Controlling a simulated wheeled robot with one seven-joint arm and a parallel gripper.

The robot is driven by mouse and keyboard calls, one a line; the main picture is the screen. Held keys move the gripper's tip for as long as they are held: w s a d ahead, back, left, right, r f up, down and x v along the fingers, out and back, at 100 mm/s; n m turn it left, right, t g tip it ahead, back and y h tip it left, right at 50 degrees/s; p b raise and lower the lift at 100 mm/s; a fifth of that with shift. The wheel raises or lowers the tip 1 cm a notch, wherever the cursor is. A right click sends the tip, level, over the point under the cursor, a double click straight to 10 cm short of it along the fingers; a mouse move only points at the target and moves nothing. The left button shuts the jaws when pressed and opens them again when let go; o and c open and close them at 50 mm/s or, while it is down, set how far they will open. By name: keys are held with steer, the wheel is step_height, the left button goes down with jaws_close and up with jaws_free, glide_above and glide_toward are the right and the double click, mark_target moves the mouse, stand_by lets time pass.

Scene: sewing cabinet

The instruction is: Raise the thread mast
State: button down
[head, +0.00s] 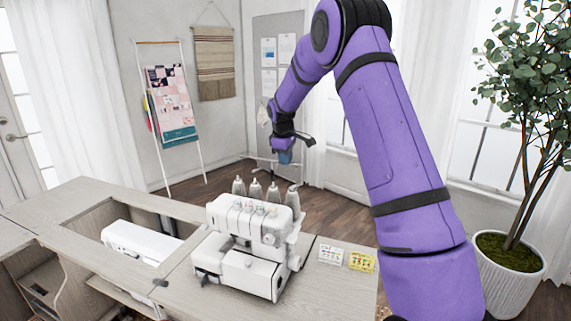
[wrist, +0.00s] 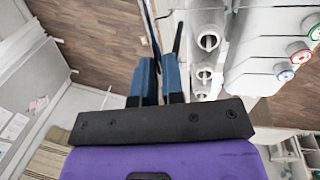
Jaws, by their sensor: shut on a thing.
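The white overlock sewing machine (head: 246,232) stands on the cabinet top. The thin thread mast (head: 262,161) shows behind and above its spool cones, with a crossbar near the level of my fingertips. My gripper (head: 285,157) points down at the mast from behind the machine. In the wrist view my gripper (wrist: 160,72) has its blue fingers close together, shut on the slim mast, which is mostly hidden between them. The white machine (wrist: 262,45) fills the right of that view. The mast's lower end is hard to make out.
Several grey-white thread cones (head: 255,189) stand at the machine's back, close to the mast. A white machine (head: 140,241) sits in the cabinet opening at left. Small white and yellow cards (head: 362,262) lie at right.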

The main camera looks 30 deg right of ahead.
step_height(320, 180, up, 18)
steer(key=shift+f, duration=0.2)
steer(key=shift+w, duration=0.1)
steer(key=c, duration=1.3)
jaws_free()
steer(key=shift+r, duration=0.1)
steer(key=shift+o, duration=0.4)
step_height(320, 180, up, 10)
steer(key=s+a, duration=0.1)
steer(key=shift+s+a+r, duration=0.15)
steer(key=shift+s+a, duration=0.1)
steer(key=shift+a, duration=0.1)
